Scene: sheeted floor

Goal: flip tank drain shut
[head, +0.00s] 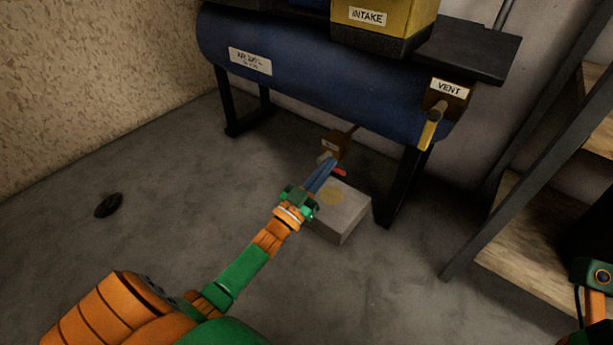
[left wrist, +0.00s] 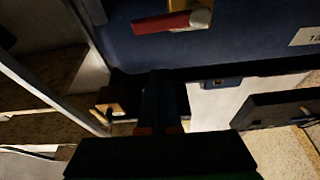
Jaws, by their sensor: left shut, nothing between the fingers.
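The blue tank (head: 300,75) stands on dark legs. Under its belly hangs a small brown valve block (head: 337,145) with a tag too small to read. A red lever (head: 340,172) sticks out below it, partly hidden by my left gripper. In the left wrist view the red lever (left wrist: 165,22) lies near the top, with a pale pivot at its right end, beyond the fingertips. My left gripper (head: 326,170) is shut and empty, its blue fingers close to the lever; I cannot tell whether they touch. Only part of my right arm shows at the lower right edge.
A grey block (head: 342,218) with a yellowish round spot lies under the valve. A yellow VENT handle (head: 430,130) is at the tank's right end. A black disc (head: 109,205) lies on the otherwise open floor at left.

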